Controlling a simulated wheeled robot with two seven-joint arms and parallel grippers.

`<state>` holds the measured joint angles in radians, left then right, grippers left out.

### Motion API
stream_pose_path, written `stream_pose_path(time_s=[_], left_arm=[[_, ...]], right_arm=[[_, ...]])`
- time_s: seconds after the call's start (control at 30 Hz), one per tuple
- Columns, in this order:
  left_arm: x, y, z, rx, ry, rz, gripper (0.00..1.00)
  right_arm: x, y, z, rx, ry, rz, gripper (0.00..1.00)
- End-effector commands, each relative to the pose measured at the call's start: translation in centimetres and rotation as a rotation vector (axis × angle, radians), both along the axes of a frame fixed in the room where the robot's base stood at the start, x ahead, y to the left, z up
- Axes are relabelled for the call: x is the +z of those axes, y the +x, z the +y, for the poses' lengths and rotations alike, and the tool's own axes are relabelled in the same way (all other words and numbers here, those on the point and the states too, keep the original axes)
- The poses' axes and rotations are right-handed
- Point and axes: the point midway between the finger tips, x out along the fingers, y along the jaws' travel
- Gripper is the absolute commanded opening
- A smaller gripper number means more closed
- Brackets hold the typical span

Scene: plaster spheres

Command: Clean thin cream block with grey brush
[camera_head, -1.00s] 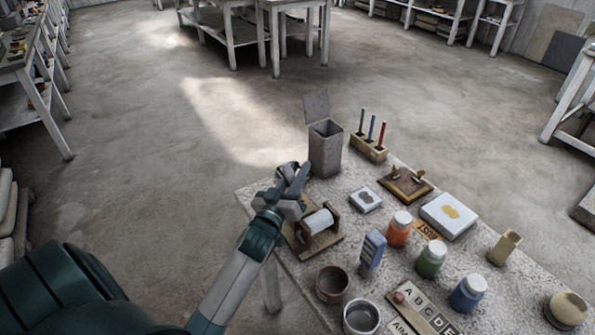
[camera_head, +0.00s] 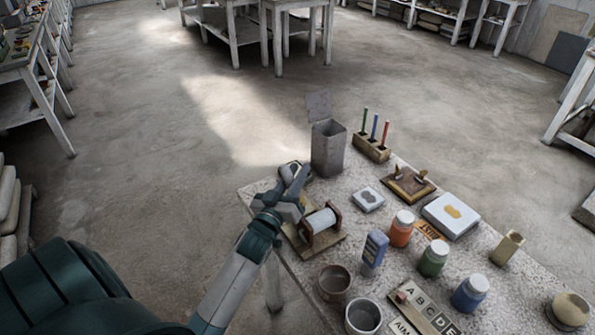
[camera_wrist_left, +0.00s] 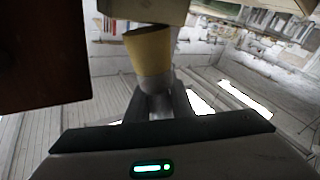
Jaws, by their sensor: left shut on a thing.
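My left gripper (camera_head: 294,178) is at the left edge of the worktable, beside the thread spool stand. In the left wrist view its fingers (camera_wrist_left: 160,105) are shut on the grey brush (camera_wrist_left: 153,82), whose tan end points away from the fingers. In the head view the brush is mostly hidden by the gripper. Two thin pale blocks lie on the table: a larger one (camera_head: 463,221) with a yellow-brown stain and a smaller one (camera_head: 376,204) with a dark grey stain. I cannot tell which is the cream one. The gripper is apart from both. My right gripper is not in view.
A grey bin (camera_head: 328,152) with a raised lid stands at the back, beside a pencil rack (camera_head: 370,149). The spool stand (camera_head: 320,222), blue bottle (camera_head: 374,250), orange jar (camera_head: 401,234), green jar (camera_head: 432,263) and letter board (camera_head: 423,305) crowd the table.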

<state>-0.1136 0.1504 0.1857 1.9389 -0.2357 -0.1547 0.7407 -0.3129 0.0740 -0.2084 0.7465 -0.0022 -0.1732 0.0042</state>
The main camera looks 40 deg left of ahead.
Motion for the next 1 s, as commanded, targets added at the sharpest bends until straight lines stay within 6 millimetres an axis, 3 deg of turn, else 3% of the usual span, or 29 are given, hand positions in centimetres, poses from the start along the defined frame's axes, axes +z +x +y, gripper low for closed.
stream_pose_path(time_s=[0.13, 1.0], left_arm=[[-0.9, -0.3, 0.0, 0.001, -0.003, 0.012, 0.00], [-0.8, -1.4, 0.5, 0.002, -0.005, 0.020, 0.00]], right_arm=[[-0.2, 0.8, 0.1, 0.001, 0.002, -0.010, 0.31], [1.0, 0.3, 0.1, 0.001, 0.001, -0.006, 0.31]])
